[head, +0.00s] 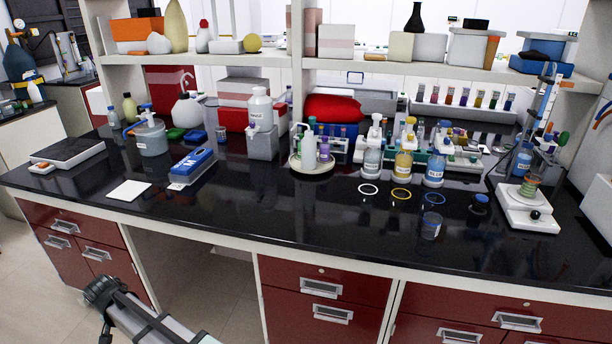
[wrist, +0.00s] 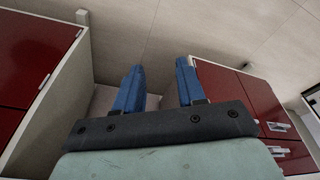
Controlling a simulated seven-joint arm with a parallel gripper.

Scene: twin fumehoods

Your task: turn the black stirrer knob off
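The white stirrer (head: 526,212) stands at the right end of the black bench top in the head view. Its small black knob (head: 535,214) is on the front of the base, facing the bench's front edge. In the head view, my arm is low at the bottom left, in front of the drawers and well away from the stirrer. The knob is not in the wrist view.
Red drawers (head: 320,305) line the front. The front right bench strip is mostly clear.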

